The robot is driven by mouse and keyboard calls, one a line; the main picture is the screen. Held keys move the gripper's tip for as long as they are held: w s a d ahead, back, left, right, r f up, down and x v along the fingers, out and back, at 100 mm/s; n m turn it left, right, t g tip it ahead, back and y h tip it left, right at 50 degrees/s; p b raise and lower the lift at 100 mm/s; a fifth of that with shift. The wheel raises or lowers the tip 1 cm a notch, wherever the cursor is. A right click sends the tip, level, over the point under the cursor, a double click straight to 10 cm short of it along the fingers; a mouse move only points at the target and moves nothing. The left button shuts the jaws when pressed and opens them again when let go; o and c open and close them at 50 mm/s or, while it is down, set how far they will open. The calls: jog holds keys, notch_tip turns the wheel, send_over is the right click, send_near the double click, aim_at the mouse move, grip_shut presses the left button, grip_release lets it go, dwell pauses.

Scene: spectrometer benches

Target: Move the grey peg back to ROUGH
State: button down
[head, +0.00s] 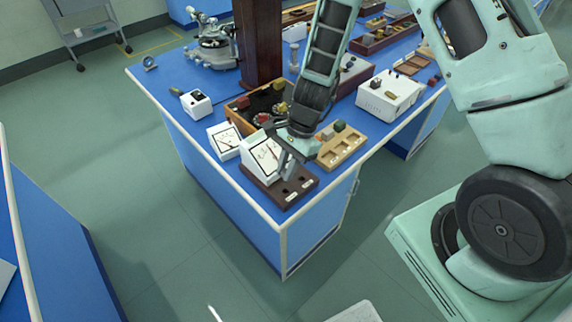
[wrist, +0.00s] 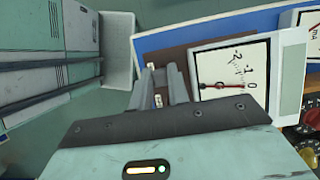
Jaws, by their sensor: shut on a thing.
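My gripper (head: 287,160) is over the dark brown peg board (head: 298,193) at the near corner of the blue bench. In the wrist view my gripper (wrist: 159,88) has its fingers close together above the board (wrist: 178,56). It is shut on the grey peg, which is mostly hidden by the fingers; I cannot tell whether its lower end is in a hole. The board shows dark holes and small white labels, too small to read.
A white meter (head: 265,158) stands right behind the board; it also shows in the wrist view (wrist: 232,72). A wooden tray (head: 341,148) with small blocks lies to the right. A dark post (head: 259,45) rises behind. The bench edge is close in front.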

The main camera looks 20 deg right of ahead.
aim_at(282, 194)
jog(key=shift+f+b, duration=2.75)
jog(key=shift+f, duration=0.5)
jog(key=c, duration=1.3)
grip_release()
jog(key=shift+o, duration=0.2)
jog(key=shift+r, duration=0.1)
jog(key=v, duration=1.7)
jog(key=shift+r, duration=0.2)
jog(key=s+a+r+n+h, duration=0.1)
jog(key=s+a+r+n, duration=0.1)
jog(key=s+a+n, duration=0.2)
jog(key=s+a+r+n+t+h, duration=0.1)
jog(key=s+a+n, duration=0.3)
jog(key=s+n, duration=0.6)
jog(key=s+a+r+n+h, duration=0.1)
jog(key=s+a+r+n, duration=0.3)
jog(key=s+n, duration=0.4)
jog(key=shift+a+h, duration=0.4)
jog(key=shift+a, duration=0.05)
